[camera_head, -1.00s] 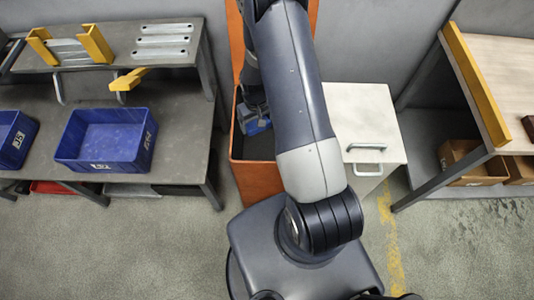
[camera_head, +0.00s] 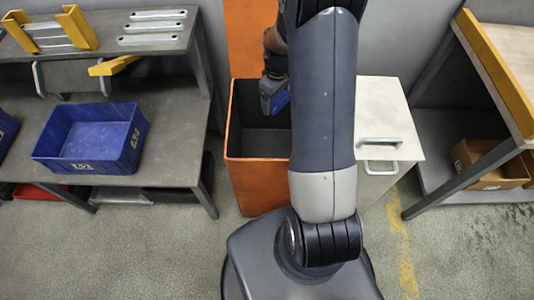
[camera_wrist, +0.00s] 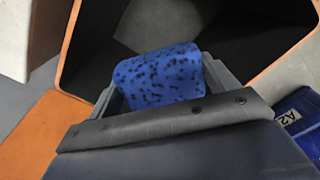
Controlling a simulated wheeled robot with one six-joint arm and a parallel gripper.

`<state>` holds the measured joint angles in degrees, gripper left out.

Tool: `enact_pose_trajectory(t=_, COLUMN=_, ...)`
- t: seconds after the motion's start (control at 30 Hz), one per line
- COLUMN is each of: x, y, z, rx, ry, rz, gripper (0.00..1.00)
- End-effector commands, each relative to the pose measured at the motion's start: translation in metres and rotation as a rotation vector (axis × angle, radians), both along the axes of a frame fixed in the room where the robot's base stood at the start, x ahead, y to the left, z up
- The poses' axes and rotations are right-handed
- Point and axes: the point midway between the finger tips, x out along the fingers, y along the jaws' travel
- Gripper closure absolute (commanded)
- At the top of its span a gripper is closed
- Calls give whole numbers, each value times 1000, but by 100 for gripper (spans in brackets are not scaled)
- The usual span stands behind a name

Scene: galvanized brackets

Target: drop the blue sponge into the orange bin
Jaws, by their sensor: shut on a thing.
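The blue sponge (camera_wrist: 160,75) with dark specks sits between the grey fingers of my gripper (camera_wrist: 165,82) in the wrist view. My gripper is shut on it. In the head view my gripper (camera_head: 274,90) shows over the opening of the tall orange bin (camera_head: 258,184), left of my arm, with the blue sponge (camera_head: 276,100) at its lower end. The bin's dark inside lies beyond the sponge in the wrist view, with its orange rim (camera_wrist: 290,58) on the right. My arm hides the bin's right part in the head view.
A white cabinet (camera_head: 384,115) with a handle stands right of the bin. At left, a grey bench (camera_head: 180,125) holds a blue crate (camera_head: 92,165). A wooden-topped table (camera_head: 500,50) stands at right, with a cardboard box (camera_head: 490,178) below.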

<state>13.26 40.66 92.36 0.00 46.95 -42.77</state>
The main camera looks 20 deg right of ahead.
Motion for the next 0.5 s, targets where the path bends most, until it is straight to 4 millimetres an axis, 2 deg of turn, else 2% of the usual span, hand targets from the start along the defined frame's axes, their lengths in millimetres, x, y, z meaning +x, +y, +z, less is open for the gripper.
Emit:
enact_pose_trajectory(t=0.03, x=0, y=0, z=-11, rx=0, ry=1, rz=0, gripper=44)
enact_pose_trajectory(t=0.23, x=0, y=0, z=-36, rx=0, ry=1, rz=-1, gripper=44)
enact_pose_trajectory(t=0.5, x=0, y=0, z=-45, rx=0, ry=0, rz=-1, gripper=44)
